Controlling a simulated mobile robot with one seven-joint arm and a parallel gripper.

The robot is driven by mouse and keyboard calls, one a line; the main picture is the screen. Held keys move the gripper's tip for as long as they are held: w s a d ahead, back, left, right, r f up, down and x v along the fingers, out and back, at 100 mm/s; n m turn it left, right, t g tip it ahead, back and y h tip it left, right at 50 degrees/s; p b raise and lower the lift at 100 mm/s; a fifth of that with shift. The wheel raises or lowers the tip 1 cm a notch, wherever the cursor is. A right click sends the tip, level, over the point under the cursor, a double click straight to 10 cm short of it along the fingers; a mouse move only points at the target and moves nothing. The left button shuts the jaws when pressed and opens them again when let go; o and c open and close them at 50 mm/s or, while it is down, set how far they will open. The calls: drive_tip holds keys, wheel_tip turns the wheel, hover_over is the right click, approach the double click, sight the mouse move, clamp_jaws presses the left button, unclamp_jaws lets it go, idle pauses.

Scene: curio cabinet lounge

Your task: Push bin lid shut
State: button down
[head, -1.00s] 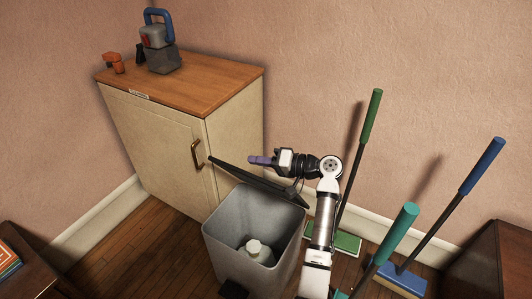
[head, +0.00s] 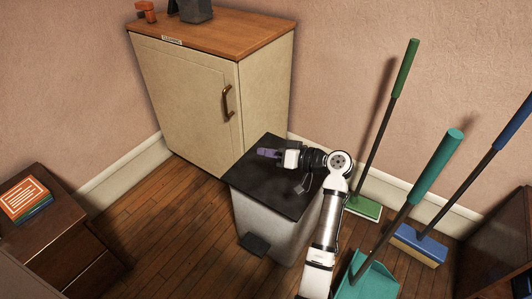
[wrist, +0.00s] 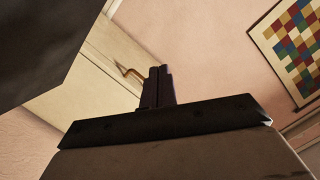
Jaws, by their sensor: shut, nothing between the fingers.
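The grey bin (head: 268,226) stands on the wooden floor in front of the cabinet, with a black pedal at its front foot. Its black lid (head: 262,178) lies flat over the top in the head view and hides the inside. My gripper (head: 262,152) is shut and empty, over the back part of the lid; I cannot tell whether it touches it. In the wrist view my shut fingers (wrist: 158,86) point towards the cabinet, and a dark surface fills the upper left, probably the lid.
A cream cabinet (head: 185,100) with a brass handle stands behind the bin. A green broom (head: 392,125), a teal dustpan (head: 370,280) and a blue broom (head: 420,244) stand at the right. A dark drawer unit (head: 55,240) is at the left. Floor is free between it and the bin.

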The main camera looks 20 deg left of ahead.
drive_tip(key=shift+s+f, duration=0.2)
drive_tip(key=shift+f, duration=0.15)
idle(0.4)
drive_tip(key=d+r, duration=0.2)
drive_tip(key=d, duration=1.1)
drive_tip(key=shift+s+d+r, duration=0.25)
drive_tip(key=shift+s+r, duration=0.05)
drive_tip(key=shift+r, duration=0.05)
